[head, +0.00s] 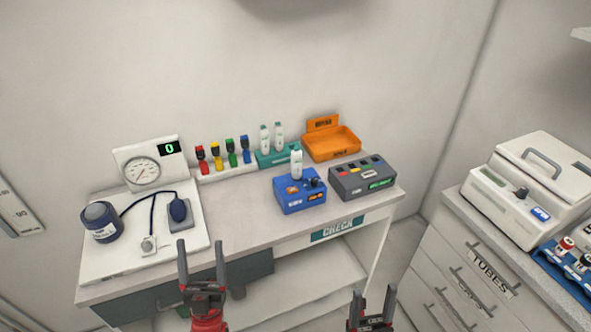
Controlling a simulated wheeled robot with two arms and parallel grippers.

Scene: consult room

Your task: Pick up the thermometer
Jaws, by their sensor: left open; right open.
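No thing is clearly labelled as the thermometer. Two upright white sticks, which may be thermometers, stand in a teal holder (272,158) at the back of the desk: the left stick (265,139) and the right stick (279,136). A similar white stick (296,164) stands upright at a blue box (300,204); whether it is in or behind the box I cannot tell. My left gripper (201,246) is open and empty at the desk's front edge, well short of these sticks. My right gripper (374,291) is open and empty, low in front of the desk.
A white board with a gauge (142,172), cuff (102,222) and bulb (179,210) fills the desk's left. Red, yellow, green and blue pieces (231,152) stand at the back. An orange tray (333,143) and grey box (362,179) are right. The desk's (236,222) front middle is clear.

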